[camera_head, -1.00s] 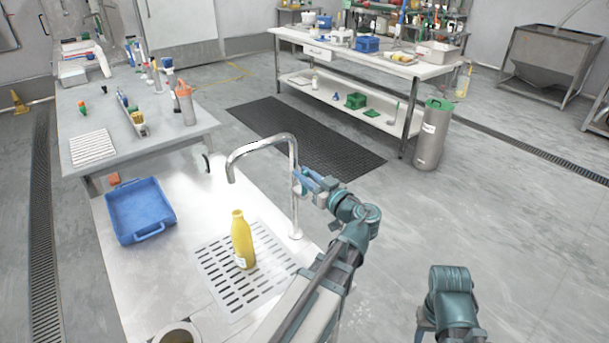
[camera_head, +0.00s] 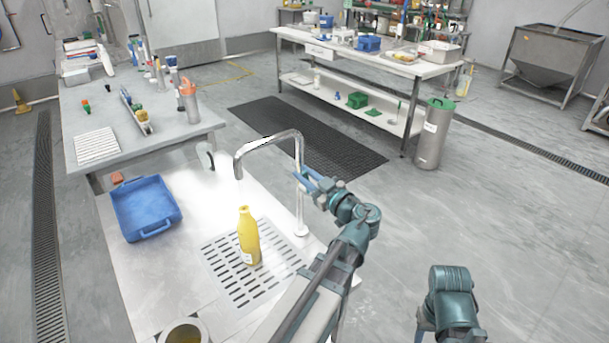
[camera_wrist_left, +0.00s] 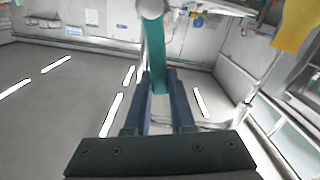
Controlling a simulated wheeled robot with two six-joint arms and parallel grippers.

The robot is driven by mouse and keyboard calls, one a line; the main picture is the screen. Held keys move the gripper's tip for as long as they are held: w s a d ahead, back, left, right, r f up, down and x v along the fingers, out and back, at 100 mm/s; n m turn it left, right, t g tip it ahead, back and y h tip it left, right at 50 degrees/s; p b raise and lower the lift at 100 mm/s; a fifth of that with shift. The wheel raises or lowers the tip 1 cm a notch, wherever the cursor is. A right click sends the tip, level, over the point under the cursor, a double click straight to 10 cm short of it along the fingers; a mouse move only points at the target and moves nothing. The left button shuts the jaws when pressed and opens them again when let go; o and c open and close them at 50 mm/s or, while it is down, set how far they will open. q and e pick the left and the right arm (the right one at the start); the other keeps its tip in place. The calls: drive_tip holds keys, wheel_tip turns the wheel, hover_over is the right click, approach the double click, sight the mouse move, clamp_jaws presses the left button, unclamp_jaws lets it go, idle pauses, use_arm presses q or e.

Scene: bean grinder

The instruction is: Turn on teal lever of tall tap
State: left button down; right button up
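The tall tap (camera_head: 299,200) is a curved chrome pipe standing at the right edge of the metal sink counter. Its teal lever (camera_wrist_left: 157,55) shows in the left wrist view, coming down from a round metal end. My left gripper (camera_wrist_left: 161,85) has its two dark fingers on either side of the lever, with slim gaps showing, so it looks open around it. In the head view my left gripper (camera_head: 302,180) is at the tap's upright pipe and hides the lever there. No fingers of my right gripper show; only part of my right arm is visible at the bottom right.
A yellow bottle (camera_head: 249,238) stands on the slotted drain plate (camera_head: 225,265) under the spout. A blue tray (camera_head: 146,208) lies at the counter's left. A grey table (camera_head: 155,140) with bottles and tools is behind.

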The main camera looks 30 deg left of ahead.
use_arm(q)
drive_tip(key=c, duration=0.8)
unclamp_jaws()
drive_tip(key=shift+o, duration=0.2)
drive_tip(key=shift+d, duration=0.1)
drive_tip(key=v, duration=1.3)
drive_tip(key=shift+s+d, duration=0.2)
drive_tip(key=shift+d, duration=0.1)
